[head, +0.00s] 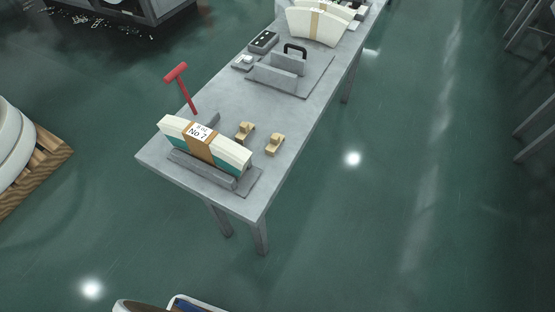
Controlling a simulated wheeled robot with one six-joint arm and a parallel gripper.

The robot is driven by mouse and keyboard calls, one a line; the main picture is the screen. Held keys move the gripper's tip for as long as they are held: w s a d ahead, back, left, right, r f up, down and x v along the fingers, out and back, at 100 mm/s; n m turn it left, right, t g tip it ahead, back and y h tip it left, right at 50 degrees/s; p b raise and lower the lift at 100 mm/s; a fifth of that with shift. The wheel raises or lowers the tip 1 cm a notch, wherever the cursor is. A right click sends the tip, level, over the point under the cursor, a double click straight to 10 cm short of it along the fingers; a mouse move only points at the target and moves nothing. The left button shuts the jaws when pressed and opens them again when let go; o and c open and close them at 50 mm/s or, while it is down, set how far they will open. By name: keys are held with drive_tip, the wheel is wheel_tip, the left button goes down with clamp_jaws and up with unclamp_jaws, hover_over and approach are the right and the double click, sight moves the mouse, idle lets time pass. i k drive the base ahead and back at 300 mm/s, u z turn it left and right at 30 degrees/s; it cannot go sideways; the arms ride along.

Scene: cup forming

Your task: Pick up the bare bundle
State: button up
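A curved bundle of white and teal sheets (232,153) stands in a grey cradle (248,186) at the near end of the table (240,95). It has a brown band and a white label reading "No 7". A second curved, cream bundle (300,24) stands near the far end. It has a tan band, and I see no label on it. More cream pieces (340,10) show just behind it, partly cut off by the top edge. My gripper is not in view.
A grey fixture with upright plates (275,75) and a black handle (295,48) sits mid-table. A dark box (263,41), a red T-shaped tool (183,85) and two small tan blocks (245,131) are also there. Open green floor (370,220) lies to the right.

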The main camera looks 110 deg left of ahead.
sight(202, 143)
drive_tip(key=i, duration=1.3)
drive_tip(key=u, duration=3.9)
